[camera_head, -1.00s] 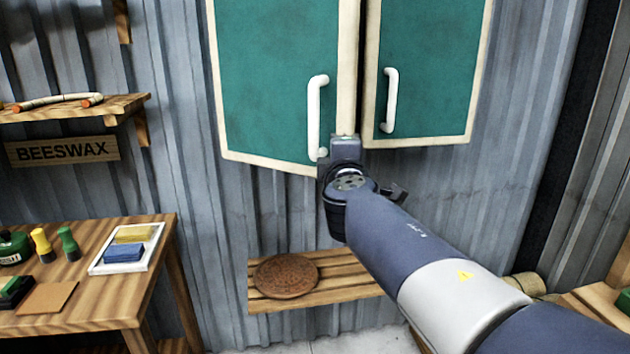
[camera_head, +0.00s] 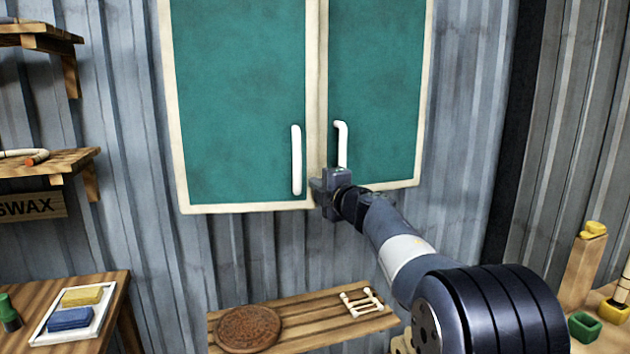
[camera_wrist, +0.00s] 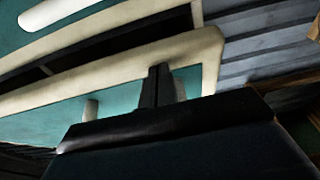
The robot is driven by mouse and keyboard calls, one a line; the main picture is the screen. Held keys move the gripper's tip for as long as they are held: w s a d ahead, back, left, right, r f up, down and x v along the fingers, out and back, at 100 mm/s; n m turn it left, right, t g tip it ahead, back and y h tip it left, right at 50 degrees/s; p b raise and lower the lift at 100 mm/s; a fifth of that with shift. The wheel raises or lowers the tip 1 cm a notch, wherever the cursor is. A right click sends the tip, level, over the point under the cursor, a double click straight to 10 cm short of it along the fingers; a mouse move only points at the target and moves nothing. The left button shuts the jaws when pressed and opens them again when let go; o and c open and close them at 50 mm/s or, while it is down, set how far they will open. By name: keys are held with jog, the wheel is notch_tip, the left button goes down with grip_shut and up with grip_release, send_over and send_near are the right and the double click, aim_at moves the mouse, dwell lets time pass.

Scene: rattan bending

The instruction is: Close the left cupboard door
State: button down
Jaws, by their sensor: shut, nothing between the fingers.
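The left cupboard door (camera_head: 240,105), green with a cream frame, sits close to flush beside the right cupboard door (camera_head: 378,90). Its white left handle (camera_head: 296,160) is upright near its right edge. My gripper (camera_head: 322,187) is shut and empty at the lower right corner of the left door, below the right door's white handle (camera_head: 341,143). Whether it touches the door is unclear. The wrist view shows the shut fingers (camera_wrist: 157,86) close to a cream frame edge (camera_wrist: 110,82), with a dark gap between two cream edges.
A low slatted wooden shelf (camera_head: 300,322) below the cupboard holds a round brown disc (camera_head: 247,328) and a small white frame (camera_head: 361,302). A workbench (camera_head: 112,292) with a tray (camera_head: 48,325) stands at left. Wall space directly under the doors is clear.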

jog(key=w+y+p, duration=0.1)
jog(key=w+p, duration=0.1)
jog(key=p, duration=0.1)
jog(key=w+n+g+y+p, duration=0.1)
jog(key=w+p, duration=0.1)
jog(key=w, duration=0.1)
jog(key=w+n+g+y+p, duration=0.1)
jog(key=w+p, duration=0.1)
jog(key=p, duration=0.1)
jog(key=shift+w+d+r+p, duration=0.2)
jog(key=shift+d+r+p, duration=0.05)
jog(key=shift+d+p, duration=0.05)
jog(key=shift+r+n+y+p, duration=0.15)
jog(key=shift+n+y+p, duration=0.15)
jog(key=shift+p, duration=0.15)
jog(key=shift+r, duration=0.15)
